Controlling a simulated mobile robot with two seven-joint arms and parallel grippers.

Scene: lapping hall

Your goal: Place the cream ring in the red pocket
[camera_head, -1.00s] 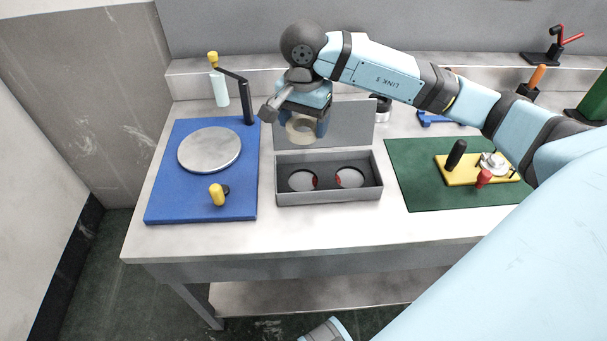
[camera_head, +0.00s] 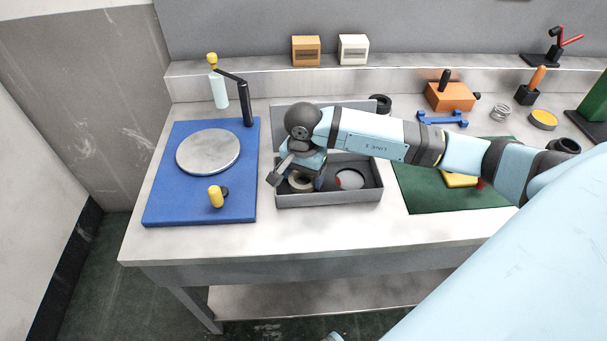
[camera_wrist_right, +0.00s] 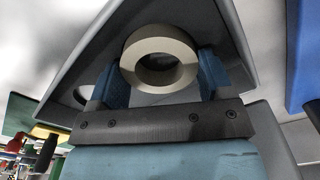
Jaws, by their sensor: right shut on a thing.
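The cream ring (camera_wrist_right: 160,37) is clasped between the two blue fingers of my right gripper (camera_wrist_right: 155,78) in the right wrist view. In the head view the ring (camera_head: 300,185) shows low inside the left half of the open grey case (camera_head: 330,198), under my right gripper (camera_head: 303,178). The ring covers most of the left pocket, and I cannot tell whether it touches the bottom. The right pocket (camera_head: 350,180) is empty, a pale grey round with a red sliver at its left edge. My left gripper is out of view.
A blue board (camera_head: 170,198) with a round grey plate (camera_head: 208,151) and a yellow knob (camera_head: 215,197) lies left of the case. A green mat (camera_head: 425,198) lies right, partly under my arm. Two small boxes (camera_head: 306,50) stand on the back ledge. The table front is clear.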

